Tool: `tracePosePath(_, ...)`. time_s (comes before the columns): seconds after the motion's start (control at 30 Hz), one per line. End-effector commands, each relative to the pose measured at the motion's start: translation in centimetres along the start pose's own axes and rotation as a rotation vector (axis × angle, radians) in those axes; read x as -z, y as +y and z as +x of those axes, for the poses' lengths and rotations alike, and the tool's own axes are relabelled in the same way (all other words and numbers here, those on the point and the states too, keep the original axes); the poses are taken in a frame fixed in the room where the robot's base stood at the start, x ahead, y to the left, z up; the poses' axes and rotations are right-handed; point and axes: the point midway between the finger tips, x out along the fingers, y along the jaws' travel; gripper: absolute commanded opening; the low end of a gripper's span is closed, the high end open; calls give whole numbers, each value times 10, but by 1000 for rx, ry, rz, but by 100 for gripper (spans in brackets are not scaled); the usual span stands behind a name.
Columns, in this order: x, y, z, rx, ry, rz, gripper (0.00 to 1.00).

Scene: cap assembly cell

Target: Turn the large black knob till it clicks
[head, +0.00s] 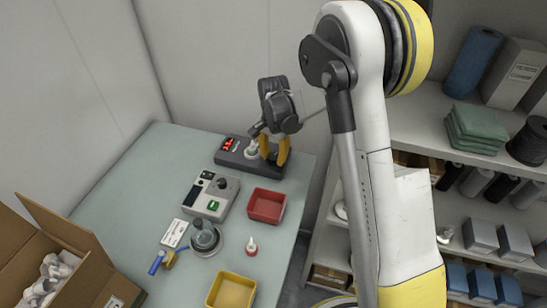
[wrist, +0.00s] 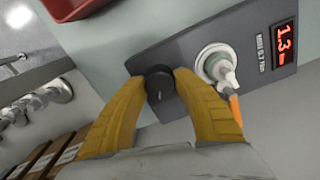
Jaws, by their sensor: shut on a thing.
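A round black knob (wrist: 159,83) sits at the end of a dark grey tester box. My gripper (wrist: 165,88) has its two yellow fingers shut on this knob, one on each side. In the head view my gripper (head: 275,160) reaches down to the right end of the tester (head: 230,160); the fingers hide the knob there. The tester's red display (wrist: 284,43) reads about 1.3, beside a label that seems to say 0.7 Nm. A white capped piece (wrist: 217,62) with an orange tip sits in a round seat on the tester, close to one finger.
A light grey box (head: 205,205) with another black knob stands in front of the tester. An open carton (head: 80,262) is at lower left.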

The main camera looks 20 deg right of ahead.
Motion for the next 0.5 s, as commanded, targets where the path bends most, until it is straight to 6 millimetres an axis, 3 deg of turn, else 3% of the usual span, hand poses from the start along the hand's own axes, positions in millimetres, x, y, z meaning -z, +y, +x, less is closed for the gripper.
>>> tracePosePath(0.5,0,0,0,0,1,147,5)
